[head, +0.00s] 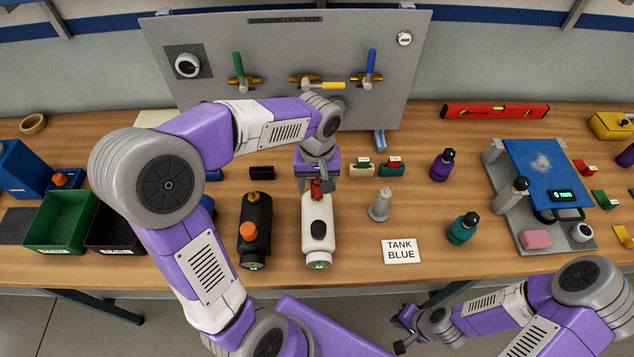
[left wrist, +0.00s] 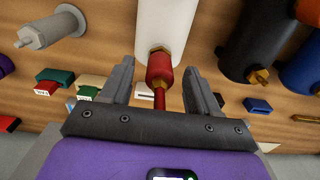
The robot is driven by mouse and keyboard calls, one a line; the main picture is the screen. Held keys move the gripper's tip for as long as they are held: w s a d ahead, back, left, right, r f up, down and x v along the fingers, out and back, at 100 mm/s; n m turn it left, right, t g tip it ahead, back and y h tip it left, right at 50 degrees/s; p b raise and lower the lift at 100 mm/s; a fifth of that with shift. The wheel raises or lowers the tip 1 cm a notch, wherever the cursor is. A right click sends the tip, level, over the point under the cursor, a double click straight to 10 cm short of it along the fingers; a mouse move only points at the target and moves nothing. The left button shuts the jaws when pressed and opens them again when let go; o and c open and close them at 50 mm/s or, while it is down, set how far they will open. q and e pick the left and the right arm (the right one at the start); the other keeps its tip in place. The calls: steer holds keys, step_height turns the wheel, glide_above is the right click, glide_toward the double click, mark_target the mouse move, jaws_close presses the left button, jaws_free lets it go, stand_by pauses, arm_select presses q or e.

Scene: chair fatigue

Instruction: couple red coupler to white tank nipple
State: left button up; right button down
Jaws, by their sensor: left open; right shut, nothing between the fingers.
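The white tank (head: 318,228) lies on the bench, its nipple end toward the panel. In the left wrist view the white tank (left wrist: 167,22) ends in a brass nipple (left wrist: 159,51). The red coupler (left wrist: 160,72) is in line with this nipple and appears to touch it; whether it is locked cannot be told. It also shows in the head view (head: 318,187). My left gripper (head: 318,183) is open, its fingers apart on either side of the coupler in the left wrist view (left wrist: 160,85). My right gripper (head: 402,330) is shut and empty, low in front of the bench.
A black tank (head: 255,225) lies close left of the white one. A grey fitting (head: 380,205) and a "TANK BLUE" card (head: 401,251) are to the right. The valve panel (head: 290,50) stands behind. Green (head: 62,222) and black bins are at left, a blue-topped fixture (head: 542,175) at right.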

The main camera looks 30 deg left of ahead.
mark_target(317, 180)
arm_select(q)
step_height(317, 180, up, 6)
steer(key=shift+r+p, duration=0.25)
steer(key=shift+p, duration=0.4)
